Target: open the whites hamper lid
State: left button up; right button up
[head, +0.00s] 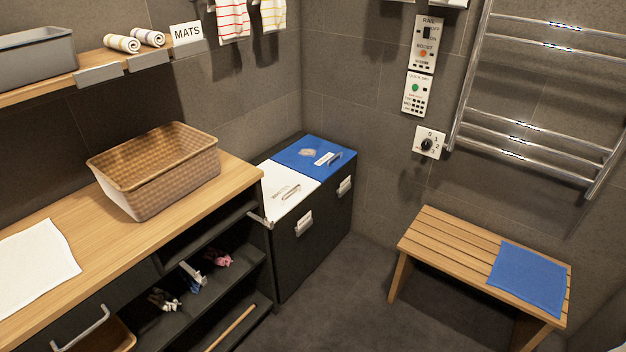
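The hamper (311,245) is a dark box in the back corner, just beyond the wooden counter. It has two lids side by side, and both look shut. The white lid (279,186) is on the left, nearer the counter, with a handle and small lettering on top; I take it as the whites lid. Pale tags hang on the front below each lid. Neither of my grippers shows in the head view.
The wooden counter (110,231) with a wicker basket (160,185) stands left of the hamper. Open shelves below it hold small items. A slatted bench (447,236) with a blue mat (528,277) stands right. Grey floor (345,305) between is clear.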

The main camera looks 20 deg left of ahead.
aim_at(284, 189)
jog(key=i+l+u, duration=0.25)
jog(key=i+u, duration=0.25)
jog(key=i+l+u, duration=0.5)
jog(key=i+j, duration=0.05)
